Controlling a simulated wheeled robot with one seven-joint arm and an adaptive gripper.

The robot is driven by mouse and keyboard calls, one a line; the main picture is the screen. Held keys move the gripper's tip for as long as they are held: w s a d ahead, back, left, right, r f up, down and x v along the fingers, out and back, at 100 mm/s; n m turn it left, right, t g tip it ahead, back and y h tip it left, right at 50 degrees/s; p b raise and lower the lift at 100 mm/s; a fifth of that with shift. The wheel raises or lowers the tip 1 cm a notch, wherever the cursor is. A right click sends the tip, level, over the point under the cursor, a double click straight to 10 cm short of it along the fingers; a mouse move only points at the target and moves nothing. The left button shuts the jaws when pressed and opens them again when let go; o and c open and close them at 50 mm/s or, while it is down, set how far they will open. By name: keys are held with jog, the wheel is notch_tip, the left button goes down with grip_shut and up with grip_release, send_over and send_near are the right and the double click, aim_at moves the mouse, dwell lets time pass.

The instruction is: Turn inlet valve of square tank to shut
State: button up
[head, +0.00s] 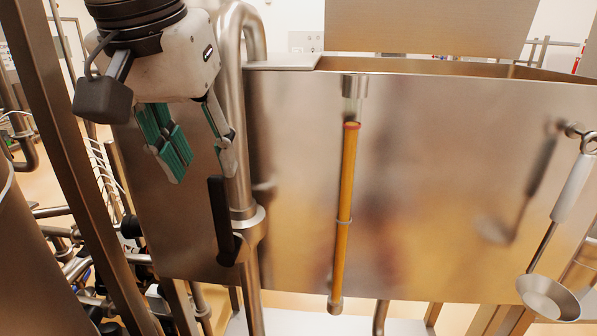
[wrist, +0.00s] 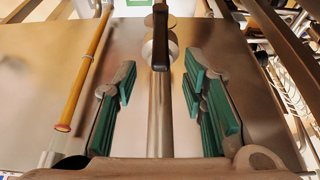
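The square tank (head: 430,190) is a large brushed-metal box across the middle of the head view. A steel pipe (head: 234,110) runs down its left front. A valve with a black lever handle (head: 221,215) sits on this pipe. The lever points up, roughly along the pipe, and also shows in the wrist view (wrist: 160,45). My gripper (head: 204,163) is open and empty, above the lever in the head view. In the wrist view my gripper (wrist: 160,80) has its green-padded fingers spread on both sides of the pipe and lever, with gaps visible.
A yellow-filled sight tube (head: 345,200) stands on the tank front, right of the pipe. A ladle (head: 548,297) hangs at the far right. A metal post (head: 75,150) and a rounded vessel (head: 25,260) stand at the left.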

aim_at(226, 215)
jog(key=x, duration=1.2)
jog(key=shift+f, duration=0.15)
jog(key=shift+s, duration=0.1)
grip_shut()
